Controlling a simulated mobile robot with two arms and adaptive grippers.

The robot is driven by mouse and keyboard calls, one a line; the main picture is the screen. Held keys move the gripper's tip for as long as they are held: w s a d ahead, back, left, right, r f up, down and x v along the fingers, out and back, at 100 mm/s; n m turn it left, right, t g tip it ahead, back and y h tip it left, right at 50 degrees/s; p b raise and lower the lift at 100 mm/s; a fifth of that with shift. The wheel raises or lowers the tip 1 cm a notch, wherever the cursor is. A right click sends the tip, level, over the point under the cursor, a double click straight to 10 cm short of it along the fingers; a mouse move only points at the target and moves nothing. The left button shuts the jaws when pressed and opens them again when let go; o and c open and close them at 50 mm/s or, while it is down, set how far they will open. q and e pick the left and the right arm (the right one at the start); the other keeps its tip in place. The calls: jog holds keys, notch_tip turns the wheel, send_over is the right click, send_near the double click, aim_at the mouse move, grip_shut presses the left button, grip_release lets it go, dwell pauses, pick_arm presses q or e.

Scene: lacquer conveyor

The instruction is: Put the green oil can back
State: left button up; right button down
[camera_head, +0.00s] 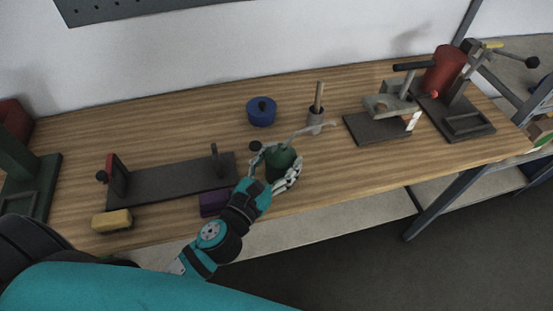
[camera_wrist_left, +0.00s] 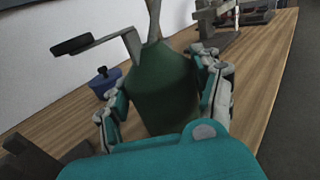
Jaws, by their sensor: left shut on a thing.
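The green oil can (camera_head: 281,163) is upright at the middle of the wooden table, near its front edge. Its long spout points to the right in the head view. My left gripper (camera_head: 272,172) is around the can's body, with a finger on each side. In the left wrist view, the green can (camera_wrist_left: 163,92) fills the space between the fingers of my left gripper (camera_wrist_left: 165,100), and both close on it. Its dark lever and spout show above. Whether the can's base touches the table is hidden. My right gripper is not in view.
A blue lidded pot (camera_head: 261,112) and a grey cup with a brush (camera_head: 315,120) stand behind the can. A purple block (camera_head: 214,203), a yellow sponge (camera_head: 112,221) and a dark fixture (camera_head: 165,183) are left. A clamp stand (camera_head: 376,128) and red can (camera_head: 444,72) are right.

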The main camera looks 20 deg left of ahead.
pick_arm(q)
jog(key=shift+s+d+r, duration=0.1)
jog(key=shift+s+d, duration=0.2)
jog(key=o, duration=1)
jog(key=shift+c, duration=0.2)
jog(key=o, duration=0.4)
jog(key=shift+f, duration=0.2)
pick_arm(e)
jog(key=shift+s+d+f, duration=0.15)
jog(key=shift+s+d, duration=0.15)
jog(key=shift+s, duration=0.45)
pick_arm(q)
jog(key=shift+r, duration=0.1)
